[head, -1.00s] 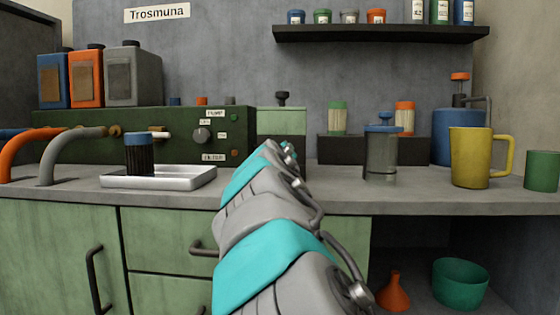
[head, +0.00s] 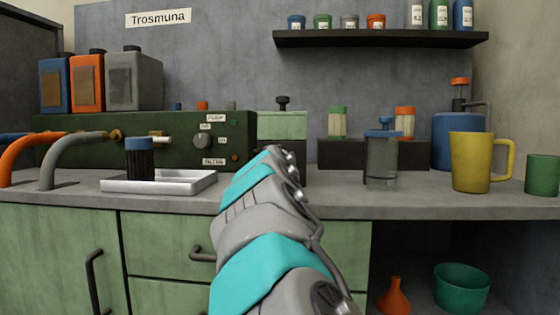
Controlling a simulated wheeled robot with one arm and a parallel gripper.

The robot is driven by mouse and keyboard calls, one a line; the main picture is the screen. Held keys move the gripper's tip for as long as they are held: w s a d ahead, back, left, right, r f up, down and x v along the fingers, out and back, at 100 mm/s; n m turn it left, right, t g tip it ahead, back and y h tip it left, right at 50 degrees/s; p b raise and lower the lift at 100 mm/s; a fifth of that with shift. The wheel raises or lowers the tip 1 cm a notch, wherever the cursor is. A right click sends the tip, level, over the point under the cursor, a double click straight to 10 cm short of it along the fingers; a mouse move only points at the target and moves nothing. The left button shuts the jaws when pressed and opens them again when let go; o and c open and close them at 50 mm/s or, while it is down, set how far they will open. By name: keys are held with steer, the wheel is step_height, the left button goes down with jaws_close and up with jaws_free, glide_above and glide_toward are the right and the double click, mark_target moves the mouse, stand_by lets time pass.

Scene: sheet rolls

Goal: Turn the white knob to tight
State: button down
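A small white bar-like part (head: 159,139) sticks out on the front of the green unit (head: 75,124), just above the blue-topped black filter (head: 139,158). It is the only white knob-like thing I can make out; its turn position cannot be read. To its right is a round grey knob (head: 202,141) beside small labels, one reading something like "FILTER" below it. My arm reaches up from the bottom centre toward the counter. My gripper's fingers are hidden behind the arm links.
A white tray (head: 190,184) holds the black filter on the counter. Orange and grey hoses (head: 65,160) curve at left. A clear blue-lidded jar (head: 382,165), yellow mug (head: 468,162) and green cup (head: 542,174) stand right. A dark shelf (head: 380,38) hangs above.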

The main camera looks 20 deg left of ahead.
steer(key=shift+f, duration=0.15)
steer(key=shift+c, duration=1.2)
jaws_free()
steer(key=shift+s, duration=0.1)
